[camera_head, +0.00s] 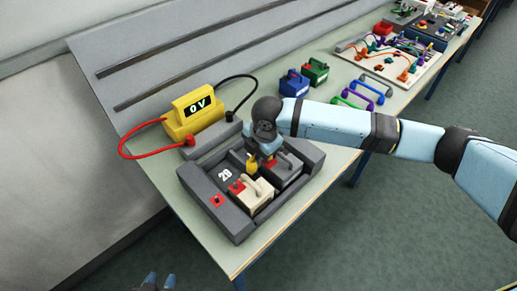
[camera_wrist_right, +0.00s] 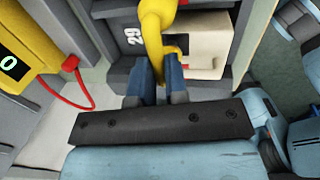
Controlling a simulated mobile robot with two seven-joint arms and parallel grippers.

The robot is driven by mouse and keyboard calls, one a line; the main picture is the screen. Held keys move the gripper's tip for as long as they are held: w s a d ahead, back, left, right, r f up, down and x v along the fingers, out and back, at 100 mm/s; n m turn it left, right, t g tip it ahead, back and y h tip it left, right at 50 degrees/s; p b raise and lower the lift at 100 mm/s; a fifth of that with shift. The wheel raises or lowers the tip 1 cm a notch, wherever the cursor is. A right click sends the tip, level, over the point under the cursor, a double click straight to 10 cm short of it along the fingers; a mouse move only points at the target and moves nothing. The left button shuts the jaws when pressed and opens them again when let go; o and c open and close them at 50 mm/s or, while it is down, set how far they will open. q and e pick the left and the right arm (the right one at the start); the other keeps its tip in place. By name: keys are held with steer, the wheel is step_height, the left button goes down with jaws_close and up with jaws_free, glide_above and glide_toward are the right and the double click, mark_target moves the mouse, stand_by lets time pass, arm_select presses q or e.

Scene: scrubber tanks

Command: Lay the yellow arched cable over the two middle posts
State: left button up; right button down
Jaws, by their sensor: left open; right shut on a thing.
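The yellow arched cable (camera_wrist_right: 153,35) is between the blue fingers of my right gripper (camera_wrist_right: 158,82), which is shut on it. In the head view only a small yellow part (camera_head: 251,166) shows below my right gripper (camera_head: 262,156), over the dark grey tray (camera_head: 238,228). The tray holds a cream block (camera_head: 257,197) and a grey block (camera_head: 287,172), each with a handle. Red posts (camera_head: 237,187) show on the cream block; others are hidden by the gripper, and I cannot tell whether the cable touches any. My left gripper (camera_head: 160,282) is open and empty at the bottom edge.
A yellow meter (camera_head: 193,112) reading 0 V stands behind the tray, with red (camera_head: 122,143) and black (camera_head: 240,77) leads. Blue (camera_head: 294,83) and green (camera_head: 315,72) blocks and coloured handles (camera_head: 360,95) lie to the right. The table's front strip is clear.

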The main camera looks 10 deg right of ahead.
arm_select(q)
steer(key=shift+f, duration=0.4)
arm_select(e)
steer(key=shift+f, duration=1)
steer(key=c, duration=0.6)
jaws_free()
arm_select(q)
steer(key=shift+r, duration=0.1)
arm_select(e)
step_height(320, 180, up, 8)
steer(key=p, duration=0.7)
steer(key=shift+r, duration=0.3)
arm_select(q)
steer(key=shift+n+y, duration=0.3)
steer(key=r, duration=0.5)
steer(key=shift+s+a+r, duration=0.25)
steer(key=shift+a+r, duration=0.05)
steer(key=shift+a, duration=0.1)
